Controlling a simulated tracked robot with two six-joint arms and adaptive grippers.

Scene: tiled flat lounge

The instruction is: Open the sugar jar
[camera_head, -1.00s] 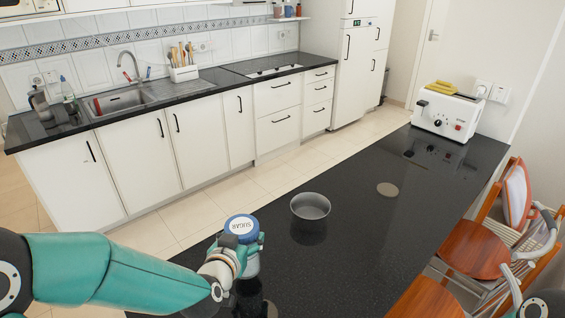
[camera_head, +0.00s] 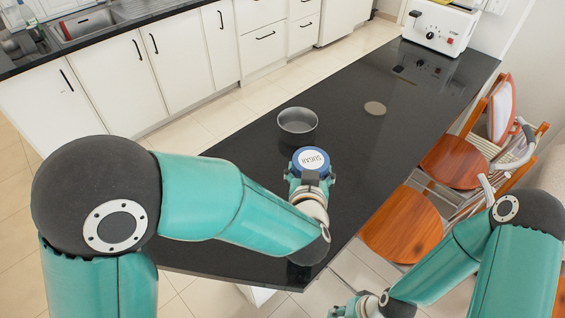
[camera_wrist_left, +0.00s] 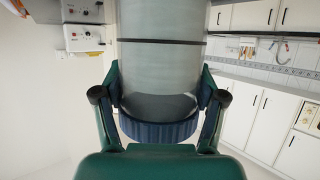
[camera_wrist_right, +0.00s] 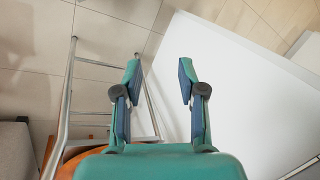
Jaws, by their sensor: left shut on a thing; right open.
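The sugar jar (camera_head: 311,160) has a blue lid with a white "SUGAR" label, and the lid is on. My left gripper (camera_head: 311,178) is shut around the jar near the dark counter. I cannot tell whether the jar's base touches the counter. In the left wrist view the jar's grey body (camera_wrist_left: 160,75) fills the space between the fingers, with a ridged blue band at its lower end. My right gripper (camera_wrist_right: 158,78) is open and empty, away from the jar. Only part of it shows at the head view's bottom edge.
A grey pot (camera_head: 297,127) stands just behind the jar on the black counter (camera_head: 345,150). A flat round disc (camera_head: 375,108) lies farther right, and a white toaster (camera_head: 440,25) stands at the far end. Wooden chairs (camera_head: 405,225) line the right side.

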